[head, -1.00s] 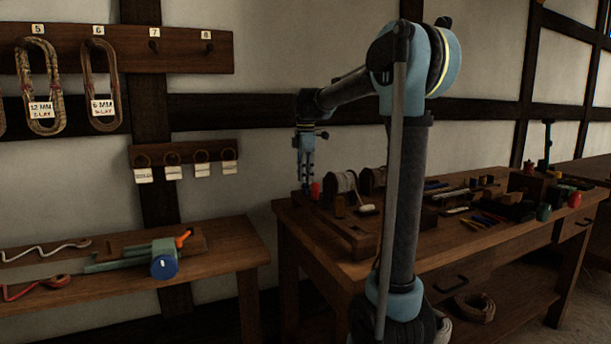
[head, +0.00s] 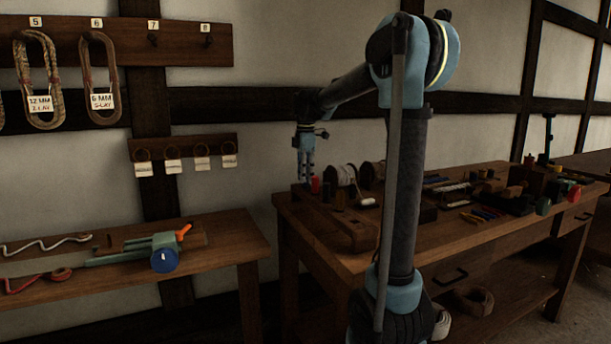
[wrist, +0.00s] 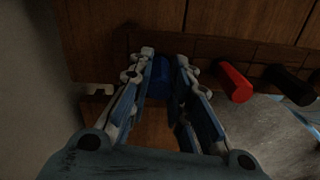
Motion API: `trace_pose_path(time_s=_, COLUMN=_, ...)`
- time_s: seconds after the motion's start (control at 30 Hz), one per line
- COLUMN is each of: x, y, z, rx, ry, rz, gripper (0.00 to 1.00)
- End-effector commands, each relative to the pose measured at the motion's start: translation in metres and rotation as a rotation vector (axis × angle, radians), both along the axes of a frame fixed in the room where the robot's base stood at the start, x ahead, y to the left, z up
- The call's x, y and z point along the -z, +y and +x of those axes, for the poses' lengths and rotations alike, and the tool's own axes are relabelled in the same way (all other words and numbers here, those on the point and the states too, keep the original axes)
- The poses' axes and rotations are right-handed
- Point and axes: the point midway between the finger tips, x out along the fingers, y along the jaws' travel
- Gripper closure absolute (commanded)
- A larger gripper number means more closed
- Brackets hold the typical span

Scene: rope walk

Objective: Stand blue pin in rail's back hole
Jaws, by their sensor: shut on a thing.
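The blue pin (wrist: 160,74) is between the two fingers of my gripper (wrist: 163,66), which is shut on it. In the wrist view its far end lies against the dark wooden rail (wrist: 205,46); I cannot tell whether it is in a hole. A red pin (wrist: 236,83) and a black pin (wrist: 292,86) stand in a row to the right, apart from my fingers. In the head view my gripper (head: 306,180) points down at the bench's far left corner, close beside the red pin (head: 315,185). The blue pin is too small and dark there to make out.
Spools (head: 343,176) stand right of my gripper on the workbench (head: 365,262). Tools and coloured jars crowd the bench's right part. The wall is close behind my gripper.

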Motion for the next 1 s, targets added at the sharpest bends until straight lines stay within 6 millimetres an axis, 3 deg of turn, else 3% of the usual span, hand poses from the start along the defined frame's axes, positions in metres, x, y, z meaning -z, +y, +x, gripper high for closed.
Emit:
trace_pose_path(time_s=0.27, x=0.000, y=0.000, z=0.000, rx=0.000, ry=0.000, rz=0.000, gripper=1.00)
trace_pose_path(time_s=0.3, x=0.000, y=0.000, z=0.000, rx=0.000, ry=0.000, rz=0.000, gripper=0.77)
trace_pose_path(time_s=0.4, x=0.000, y=0.000, z=0.000, rx=0.000, ry=0.000, rz=0.000, gripper=0.58)
trace_pose_path(time_s=0.77, x=-0.001, y=0.000, z=0.000, rx=0.000, ry=0.000, rz=0.000, gripper=0.58)
trace_pose_path(time_s=1.0, x=-0.027, y=0.000, z=0.000, rx=0.000, ry=0.000, rz=0.000, gripper=0.58)
